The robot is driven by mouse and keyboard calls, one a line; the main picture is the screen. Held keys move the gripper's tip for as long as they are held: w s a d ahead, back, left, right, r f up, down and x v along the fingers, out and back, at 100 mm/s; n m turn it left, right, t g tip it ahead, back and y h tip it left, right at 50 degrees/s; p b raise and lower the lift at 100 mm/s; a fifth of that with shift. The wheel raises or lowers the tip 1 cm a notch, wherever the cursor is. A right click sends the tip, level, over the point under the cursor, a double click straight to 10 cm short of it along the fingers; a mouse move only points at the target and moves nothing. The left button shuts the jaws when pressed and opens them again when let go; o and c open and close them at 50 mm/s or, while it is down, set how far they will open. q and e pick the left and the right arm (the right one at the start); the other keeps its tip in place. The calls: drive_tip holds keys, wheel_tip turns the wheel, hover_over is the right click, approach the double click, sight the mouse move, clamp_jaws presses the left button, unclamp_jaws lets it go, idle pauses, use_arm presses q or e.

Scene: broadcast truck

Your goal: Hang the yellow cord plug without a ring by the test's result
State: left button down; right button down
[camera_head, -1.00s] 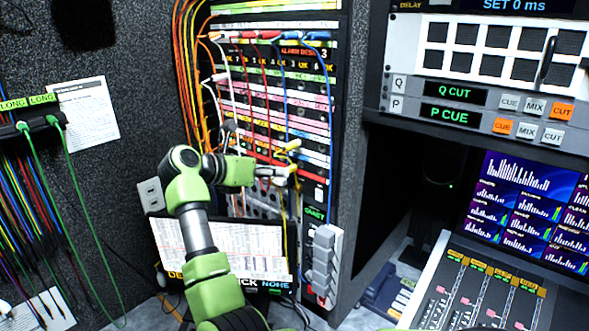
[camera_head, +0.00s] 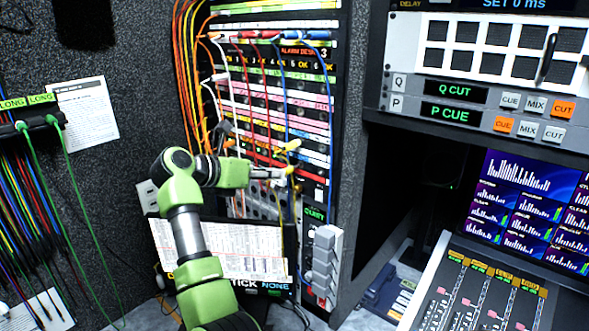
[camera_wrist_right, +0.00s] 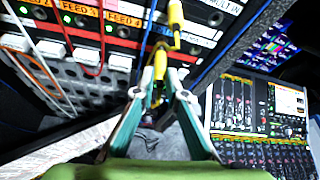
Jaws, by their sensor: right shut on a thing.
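My right gripper (camera_head: 277,173) is shut on a yellow plug (camera_wrist_right: 160,62) in front of the patch rack (camera_head: 275,105). In the right wrist view its two fingers (camera_wrist_right: 160,100) close around the plug. A second yellow plug (camera_wrist_right: 175,14) shows above it, near the rack face; it also shows in the head view (camera_head: 292,146). A yellow cord (camera_head: 284,208) hangs below the gripper. I cannot make out a ring on either plug. My left gripper is out of view.
A wall holder (camera_head: 40,122) marked "LONG" at the left carries hanging green cords (camera_head: 85,215). Orange, red, white and blue cords cross the rack. A grey switch block (camera_head: 323,262) is low on its right side. A mixing desk (camera_head: 475,290) lies at the right.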

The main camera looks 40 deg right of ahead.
drive_tip(key=shift+a, duration=0.15)
drive_tip(key=a+b, duration=0.1)
drive_tip(key=a, duration=0.2)
drive_tip(key=shift+s+a, duration=0.15)
idle(0.7)
drive_tip(key=shift+b, duration=0.3)
drive_tip(key=a, duration=0.3)
drive_tip(key=shift+s+b, duration=0.1)
drive_tip(key=shift+b, duration=0.25)
drive_tip(key=shift+d, duration=0.15)
